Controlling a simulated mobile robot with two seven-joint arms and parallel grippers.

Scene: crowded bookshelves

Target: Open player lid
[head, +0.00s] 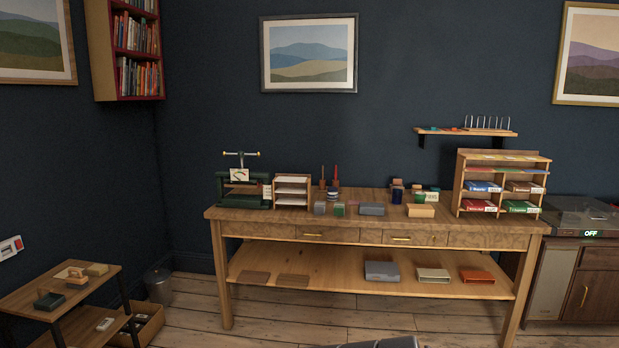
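The record player (563,231) stands on a dark wood cabinet at the far right, partly cut off by the picture's edge. Its clear, smoky lid (580,212) appears to be down over the top. A small display (591,233) on its front reads "OFF".
A long wooden workbench (380,236) fills the middle, with a small press, paper trays and blocks on it. A wooden rack (503,158) of coloured boxes stands on its right end, close to the player. A low side table (30,300) is at left. Bare floorboards show in front.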

